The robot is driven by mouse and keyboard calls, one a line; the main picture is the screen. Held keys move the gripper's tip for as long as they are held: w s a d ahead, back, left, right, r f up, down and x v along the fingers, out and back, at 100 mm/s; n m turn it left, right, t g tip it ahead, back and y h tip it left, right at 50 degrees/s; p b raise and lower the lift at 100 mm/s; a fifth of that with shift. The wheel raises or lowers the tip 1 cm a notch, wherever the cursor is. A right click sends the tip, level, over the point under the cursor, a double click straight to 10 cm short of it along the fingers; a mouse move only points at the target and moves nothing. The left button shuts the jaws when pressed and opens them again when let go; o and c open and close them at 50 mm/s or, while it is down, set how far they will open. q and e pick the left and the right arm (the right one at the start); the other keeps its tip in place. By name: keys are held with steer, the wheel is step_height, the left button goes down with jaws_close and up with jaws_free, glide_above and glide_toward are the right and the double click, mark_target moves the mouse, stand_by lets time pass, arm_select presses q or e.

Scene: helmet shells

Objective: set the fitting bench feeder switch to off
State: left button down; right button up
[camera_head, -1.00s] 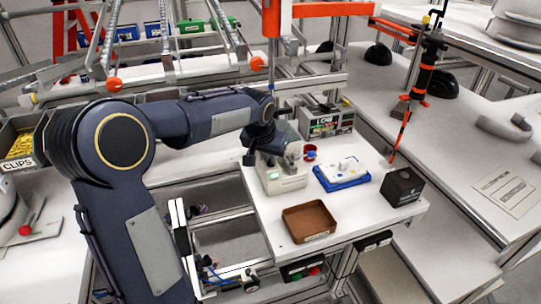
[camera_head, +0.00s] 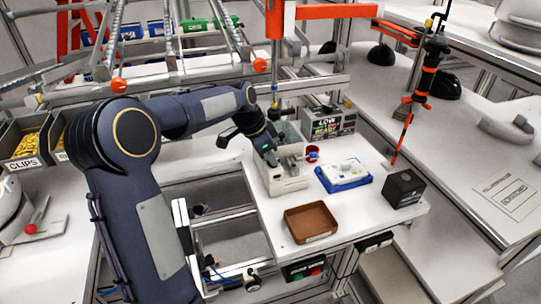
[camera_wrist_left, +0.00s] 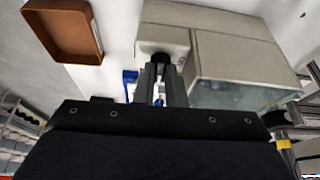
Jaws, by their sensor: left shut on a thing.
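The feeder is a beige box (camera_head: 285,182) with a clear-topped hopper, standing at the back left of the white fitting bench (camera_head: 350,218). In the left wrist view its beige body (camera_wrist_left: 167,38) shows with a dark round switch knob (camera_wrist_left: 157,60) on its face. My left gripper (camera_head: 272,160) comes down to the feeder from the upper left. In the left wrist view its fingers (camera_wrist_left: 158,82) are shut at the knob and hide part of it. The switch's setting cannot be read. My right gripper is not in view.
A brown tray (camera_head: 311,222) lies at the bench's front. A blue fixture with a white part (camera_head: 344,175) and a black box (camera_head: 404,188) stand to the right. A red cup (camera_head: 312,152) and a LOW/READY sign box (camera_head: 331,125) are behind. An orange-black hanging tool (camera_head: 420,95) is right.

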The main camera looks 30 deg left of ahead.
arm_select(q)
steer(key=shift+m, duration=0.3)
stand_by(0.4)
steer(key=c, duration=1.5)
jaws_free()
